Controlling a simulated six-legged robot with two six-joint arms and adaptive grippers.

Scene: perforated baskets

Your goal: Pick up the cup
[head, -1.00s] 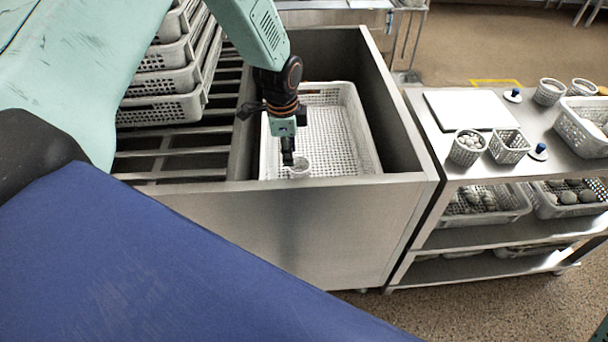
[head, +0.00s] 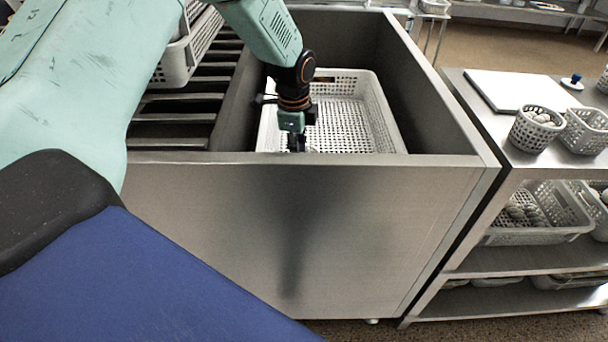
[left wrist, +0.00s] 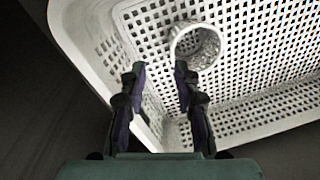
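The cup (left wrist: 193,46) is a small round whitish vessel with a patterned wall, seen in the left wrist view on the perforated floor of a white basket (left wrist: 82,40). In the head view the cup is hidden behind the front wall of the metal basin and my gripper. My left gripper (left wrist: 160,70) is open and empty, its fingertips apart. In the wrist view the cup lies beyond the right fingertip, outside the gap. In the head view my left gripper (head: 297,143) reaches down into the basket (head: 385,125). My right gripper is not in view.
The steel basin (head: 330,165) has high walls around the basket. A slatted rack (head: 178,117) with white baskets (head: 178,62) stands at the left. At the right, a steel shelf unit (head: 455,105) holds a white board (head: 515,90) and perforated baskets (head: 535,130).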

